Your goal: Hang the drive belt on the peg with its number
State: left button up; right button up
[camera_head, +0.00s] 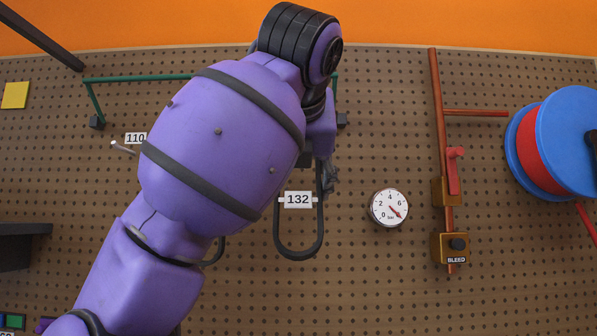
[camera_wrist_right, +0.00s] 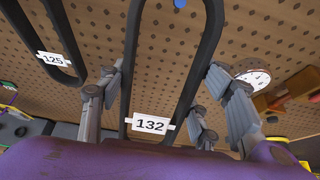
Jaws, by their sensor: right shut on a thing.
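A black drive belt with a white tag reading 132 (camera_head: 278,237) hangs as a long loop below my right gripper (camera_head: 325,178). The belt also shows in the right wrist view (camera_wrist_right: 128,88), its two strands running up between the fingers of my right gripper (camera_wrist_right: 165,85). The right gripper is shut on this belt, in front of the pegboard; my arm hides most of the gripper in the head view. A pale peg (camera_head: 122,148) sticks out under a label 110 (camera_head: 136,138). No peg label 132 shows. My left gripper is not in view.
Another black belt tagged 125 (camera_wrist_right: 72,42) hangs at left in the wrist view. On the pegboard (camera_head: 380,140), right of the belt, are a round gauge (camera_head: 389,208), a copper pipe (camera_head: 436,110) with a red lever (camera_head: 453,170), and a blue-and-red reel (camera_head: 565,140).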

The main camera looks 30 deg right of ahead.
jog(key=shift+r+x, duration=0.15)
jog(key=shift+x, duration=0.8)
jog(key=shift+r+x, duration=0.2)
jog(key=shift+x, duration=0.8)
jog(key=shift+w+d+f, duration=0.1)
jog(key=shift+f, duration=0.05)
jog(key=o, duration=1.5)
